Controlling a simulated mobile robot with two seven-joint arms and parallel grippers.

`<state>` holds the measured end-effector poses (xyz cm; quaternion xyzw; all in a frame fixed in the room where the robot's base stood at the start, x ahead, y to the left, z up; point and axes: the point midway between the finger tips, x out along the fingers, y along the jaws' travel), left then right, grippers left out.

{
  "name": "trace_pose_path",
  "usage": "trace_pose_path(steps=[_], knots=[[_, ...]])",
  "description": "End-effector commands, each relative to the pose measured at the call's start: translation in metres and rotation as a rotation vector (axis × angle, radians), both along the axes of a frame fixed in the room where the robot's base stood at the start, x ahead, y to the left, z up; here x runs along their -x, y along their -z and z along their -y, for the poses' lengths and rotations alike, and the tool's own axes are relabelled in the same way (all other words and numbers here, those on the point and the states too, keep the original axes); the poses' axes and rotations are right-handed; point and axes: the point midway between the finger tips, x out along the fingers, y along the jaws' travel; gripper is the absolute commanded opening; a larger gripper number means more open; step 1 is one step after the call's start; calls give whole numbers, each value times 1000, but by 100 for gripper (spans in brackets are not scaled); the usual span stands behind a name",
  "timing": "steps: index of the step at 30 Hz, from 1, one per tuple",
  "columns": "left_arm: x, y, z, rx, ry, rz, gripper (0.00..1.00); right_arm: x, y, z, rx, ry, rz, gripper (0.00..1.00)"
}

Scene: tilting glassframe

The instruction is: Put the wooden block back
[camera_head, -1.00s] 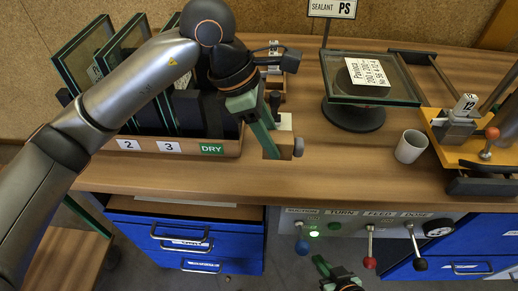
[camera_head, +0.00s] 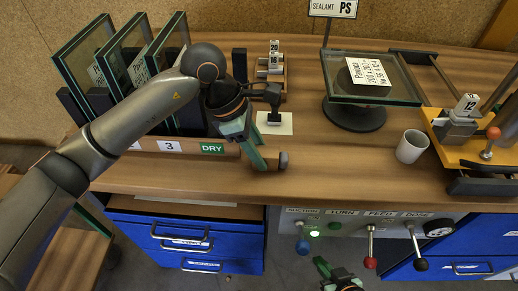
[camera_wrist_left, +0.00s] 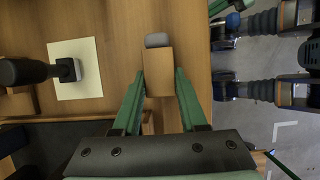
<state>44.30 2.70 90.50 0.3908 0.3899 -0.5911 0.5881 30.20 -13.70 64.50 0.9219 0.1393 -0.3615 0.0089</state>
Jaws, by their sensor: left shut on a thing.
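The wooden block (camera_wrist_left: 158,72), with a rounded grey end, is between the green fingers of my left gripper (camera_wrist_left: 160,88) in the left wrist view. In the head view my left gripper (camera_head: 258,158) is shut on it, just right of the DRY label near the table's front edge. The block is mostly hidden there; its grey end (camera_head: 283,160) shows. I cannot tell whether the block touches the table. My right gripper (camera_head: 322,266) shows at the bottom, in front of the control panel; its jaw opening is unclear.
A rack (camera_head: 228,150) holds several glass panes at the left. A black-handled tool (camera_head: 273,98) stands on a white sheet (camera_head: 285,124) behind my left gripper. A glass frame (camera_head: 390,92) on a round stand, a white cup (camera_head: 411,147) and an orange fixture (camera_head: 450,152) are right. The table's middle front is clear.

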Motion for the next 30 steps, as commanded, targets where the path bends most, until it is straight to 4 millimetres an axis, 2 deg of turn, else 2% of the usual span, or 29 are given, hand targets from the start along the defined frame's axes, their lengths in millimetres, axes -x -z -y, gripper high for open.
trace_pose_path(steps=[1, 9, 20, 23, 30], knots=[[0, 3, 0, 0, 0, 0, 43, -1, 2, 0, 0, 0, 1, 0], [0, 1, 0, 0, -1, 0, 72, -4, -2, -1, -2, -1, 9, 0], [-1, -6, -2, 0, -2, 1, 72, -3, -6, -1, -2, -1, 9, 0], [-1, -21, -8, 0, -2, 5, 72, -2, -5, -1, -2, 0, 6, 0], [-1, -70, -29, 0, -2, 6, 72, 4, 0, 0, 0, 0, -8, 0]])
